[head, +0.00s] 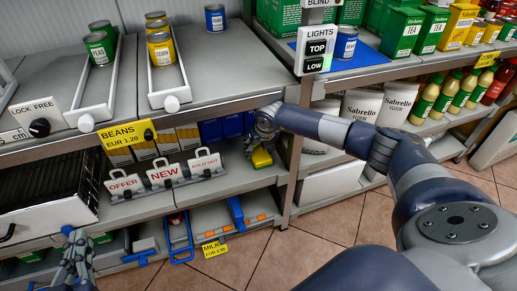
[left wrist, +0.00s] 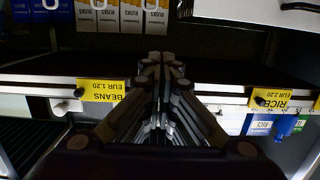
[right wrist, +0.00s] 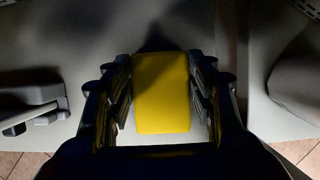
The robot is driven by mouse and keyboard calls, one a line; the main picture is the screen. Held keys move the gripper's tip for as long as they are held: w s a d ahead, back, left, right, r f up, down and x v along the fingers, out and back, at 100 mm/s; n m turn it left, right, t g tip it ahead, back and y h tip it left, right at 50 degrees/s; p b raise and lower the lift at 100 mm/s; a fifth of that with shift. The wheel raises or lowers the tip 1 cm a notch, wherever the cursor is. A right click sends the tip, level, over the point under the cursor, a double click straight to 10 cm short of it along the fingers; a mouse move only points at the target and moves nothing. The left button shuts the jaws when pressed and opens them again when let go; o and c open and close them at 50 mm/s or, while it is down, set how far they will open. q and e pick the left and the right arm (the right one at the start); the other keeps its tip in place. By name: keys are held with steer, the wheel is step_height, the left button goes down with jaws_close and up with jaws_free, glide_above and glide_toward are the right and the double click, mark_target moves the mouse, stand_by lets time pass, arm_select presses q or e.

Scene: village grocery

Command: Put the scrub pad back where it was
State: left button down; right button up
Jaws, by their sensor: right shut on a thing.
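The scrub pad (head: 262,159), yellow on the visible faces, is at the right end of the middle shelf in the head view. My right gripper (head: 263,140) points down over it and is shut on it. In the right wrist view the yellow pad (right wrist: 162,92) sits between the two fingers, over a grey shelf surface; I cannot tell whether it touches that surface. My left gripper (head: 76,262) is low at the left in the head view. In the left wrist view its fingers (left wrist: 161,58) come together with nothing between them.
Blue boxes (head: 221,128) stand behind the right gripper, and a sign rack (head: 165,177) stands to its left. A shelf upright (head: 291,165) is close on the right.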

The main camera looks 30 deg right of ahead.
stand_by(0.3)
steer(key=o, duration=0.9)
steer(key=shift+o, duration=0.2)
